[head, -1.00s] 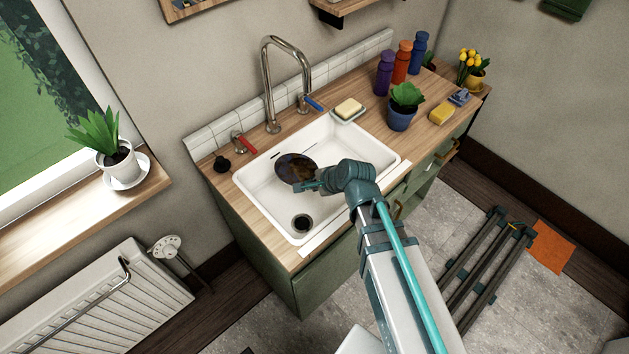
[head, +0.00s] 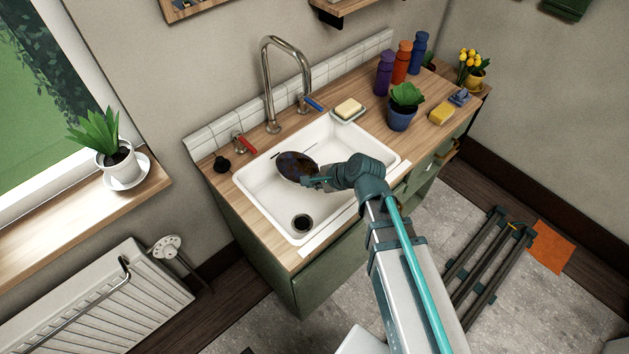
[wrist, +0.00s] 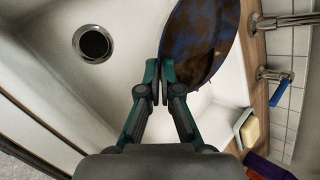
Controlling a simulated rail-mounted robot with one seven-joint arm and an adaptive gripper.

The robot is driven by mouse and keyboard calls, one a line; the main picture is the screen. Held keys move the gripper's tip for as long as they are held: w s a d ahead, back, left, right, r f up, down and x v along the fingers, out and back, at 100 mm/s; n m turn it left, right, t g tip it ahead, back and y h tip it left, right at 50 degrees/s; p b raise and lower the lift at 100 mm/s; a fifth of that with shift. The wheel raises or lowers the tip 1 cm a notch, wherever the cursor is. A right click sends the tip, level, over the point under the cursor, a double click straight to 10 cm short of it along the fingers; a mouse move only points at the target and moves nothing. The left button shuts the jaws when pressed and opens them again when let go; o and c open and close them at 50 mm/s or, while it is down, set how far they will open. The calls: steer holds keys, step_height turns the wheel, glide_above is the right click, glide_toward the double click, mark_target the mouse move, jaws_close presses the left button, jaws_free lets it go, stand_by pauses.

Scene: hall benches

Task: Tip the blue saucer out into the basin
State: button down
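The blue saucer (head: 296,166) is a dark blue disc with brown staining on its face. It is held over the basin, and its face also shows in the wrist view (wrist: 203,40). My gripper (head: 312,181) is shut on the saucer's near edge; in the wrist view its teal fingers (wrist: 158,80) meet at the rim. The saucer looks tilted, but I cannot tell exactly how far. The white basin (head: 262,206) lies below, with a dark round drain (head: 302,223) that also shows in the wrist view (wrist: 93,43). No loose contents are seen in the basin.
A curved tap (head: 266,85) stands behind the basin, with a red handle (head: 245,144) and a blue handle (head: 313,103). A soap dish (head: 348,111), a potted plant (head: 401,117), a yellow sponge (head: 441,114) and several bottles (head: 402,62) stand right of it.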

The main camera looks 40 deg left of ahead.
steer(key=shift+w+d+r+m+g+y, duration=0.1)
steer(key=shift+w+r+m+g+y, duration=0.2)
steer(key=shift+g, duration=0.25)
steer(key=shift+w+r+m+g+y, duration=0.1)
steer(key=shift+r+m+g+y, duration=0.1)
steer(key=shift+g+y, duration=0.3)
stand_by(1.1)
steer(key=t+h+p, duration=0.1)
steer(key=n+t+h+p, duration=0.1)
steer(key=t, duration=0.1)
steer(key=s+a+n+t+h+p, duration=0.1)
steer(key=t+p, duration=0.1)
steer(key=shift+s+f, duration=0.1)
steer(key=shift+f, duration=0.2)
stand_by(0.7)
steer(key=shift+r, duration=0.1)
steer(key=shift+r+p, duration=1.45)
steer(key=shift+r, duration=1)
steer(key=shift+n, duration=0.3)
